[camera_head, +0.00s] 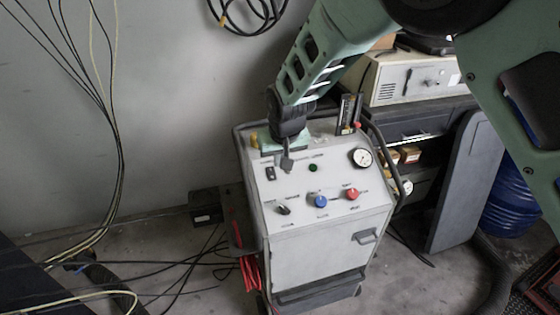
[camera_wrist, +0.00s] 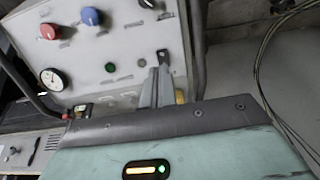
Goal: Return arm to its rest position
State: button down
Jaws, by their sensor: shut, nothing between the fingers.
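My arm, in green and black, reaches down from the upper right of the head view. My gripper (camera_head: 287,163) is over the upper left of a grey control cabinet's sloped panel (camera_head: 320,175). Its fingers are together with nothing between them. In the wrist view my gripper (camera_wrist: 155,82) points at the panel, close to a dark switch (camera_wrist: 163,56). The switch also shows in the head view (camera_head: 271,173), just left of the fingertips. I cannot tell whether the fingers touch the panel.
The panel carries a green light (camera_head: 313,168), a blue knob (camera_head: 320,202), a red knob (camera_head: 352,194) and a gauge (camera_head: 361,157). A beige instrument (camera_head: 415,80) stands behind right. A blue drum (camera_head: 510,205) is at far right. Cables (camera_head: 120,150) hang at left.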

jog(key=shift+s+d+r, duration=0.1)
jog(key=shift+s+r, duration=0.15)
jog(key=shift+r, duration=0.1)
jog(key=s+d+r+n+g, duration=0.1)
jog(key=s+d+r, duration=0.2)
jog(key=s, duration=0.8)
jog(key=s+d+r+n+g+b, duration=0.1)
jog(key=s+d+r+n, duration=0.1)
jog(key=s+d, duration=0.4)
jog(key=s+d+r+n+g, duration=0.1)
jog(key=s+d+r+g, duration=0.1)
jog(key=s, duration=1.4)
jog(key=d+r, duration=0.1)
jog(key=d, duration=0.1)
jog(key=shift+s+d+r+n+h+b, duration=0.3)
jog(key=shift+s, duration=0.1)
